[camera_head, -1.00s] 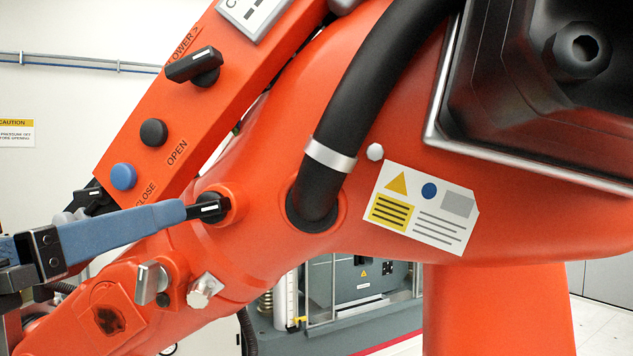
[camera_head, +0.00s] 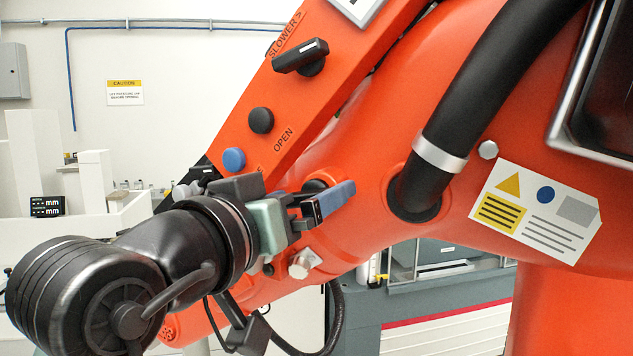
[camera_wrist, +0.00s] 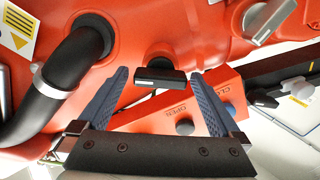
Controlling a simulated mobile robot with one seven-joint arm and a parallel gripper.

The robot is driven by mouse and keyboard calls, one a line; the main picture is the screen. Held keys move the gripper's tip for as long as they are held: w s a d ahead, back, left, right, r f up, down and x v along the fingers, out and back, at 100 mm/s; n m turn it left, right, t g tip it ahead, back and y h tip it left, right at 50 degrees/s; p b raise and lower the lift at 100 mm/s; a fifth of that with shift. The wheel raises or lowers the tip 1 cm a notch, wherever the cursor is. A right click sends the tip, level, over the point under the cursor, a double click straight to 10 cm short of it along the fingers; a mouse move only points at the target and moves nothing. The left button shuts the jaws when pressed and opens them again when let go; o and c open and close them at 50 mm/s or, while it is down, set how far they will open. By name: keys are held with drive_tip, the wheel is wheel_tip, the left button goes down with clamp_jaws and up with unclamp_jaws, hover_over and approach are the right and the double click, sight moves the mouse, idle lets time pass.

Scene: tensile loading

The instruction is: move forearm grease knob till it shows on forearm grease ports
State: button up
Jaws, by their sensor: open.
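A black bar-shaped knob (camera_wrist: 160,76), which I take for the forearm grease knob, stands on the orange forearm (camera_wrist: 185,28) in the wrist view. A pale mark shows on its near edge. My gripper (camera_wrist: 160,72) is open, with one blue finger on each side of the knob and a gap on both sides. In the head view my gripper (camera_head: 318,200) is in front of the forearm and hides most of the knob. I cannot read any forearm grease ports marking in either view.
A slanted orange panel (camera_head: 255,90) with a black selector (camera_head: 300,57), a black button (camera_head: 261,120) and a blue button (camera_head: 233,159) lies close above my gripper. A black hose (camera_head: 450,120) enters the forearm to the right. A silver fitting (camera_head: 303,264) sits below.

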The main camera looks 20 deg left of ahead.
drive_tip(key=shift+w, duration=0.15)
drive_tip(key=c, duration=1.3)
drive_tip(key=shift+f+m+b, duration=0.1)
drive_tip(key=shift+m+b, duration=0.2)
drive_tip(key=shift+b, duration=0.05)
